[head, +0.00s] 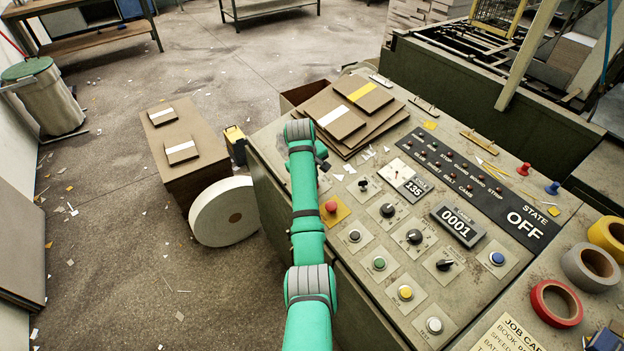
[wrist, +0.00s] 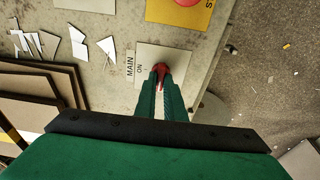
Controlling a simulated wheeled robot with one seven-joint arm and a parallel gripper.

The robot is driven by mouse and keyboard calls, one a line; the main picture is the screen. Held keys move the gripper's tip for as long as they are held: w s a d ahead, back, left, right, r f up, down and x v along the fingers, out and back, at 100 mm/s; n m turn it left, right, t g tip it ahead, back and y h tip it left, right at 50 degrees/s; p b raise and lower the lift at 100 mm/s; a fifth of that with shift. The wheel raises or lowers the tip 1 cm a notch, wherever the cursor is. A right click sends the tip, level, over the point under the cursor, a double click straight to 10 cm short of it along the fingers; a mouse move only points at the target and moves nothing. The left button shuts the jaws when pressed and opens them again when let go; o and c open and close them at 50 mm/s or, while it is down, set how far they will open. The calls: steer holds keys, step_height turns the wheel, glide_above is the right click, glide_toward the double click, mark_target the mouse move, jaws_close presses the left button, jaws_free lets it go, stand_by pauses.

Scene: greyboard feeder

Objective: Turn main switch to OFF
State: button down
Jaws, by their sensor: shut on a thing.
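The main switch (wrist: 160,68) is a red knob on a pale plate (wrist: 146,56) lettered MAIN and ON in the wrist view. My gripper (wrist: 161,80) has its two green fingers closed on this knob, one on each side. The fingers hide much of the knob, so its exact angle is hard to tell. The state display (head: 524,220) on the control panel (head: 318,244) reads OFF.
A red stop button (head: 331,206) on a yellow plate sits close to the switch. Brown boards (head: 325,122) and white paper scraps lie on the panel nearby. Knobs and buttons spread to the right. Tape rolls (head: 556,303) lie at the far right.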

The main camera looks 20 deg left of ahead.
steer(key=shift+d+r, duration=0.1)
steer(key=c, duration=1.8)
jaws_free()
steer(key=shift+c, duration=0.2)
steer(key=v, duration=1)
steer(key=shift+r, duration=0.3)
steer(key=shift+s, duration=0.2)
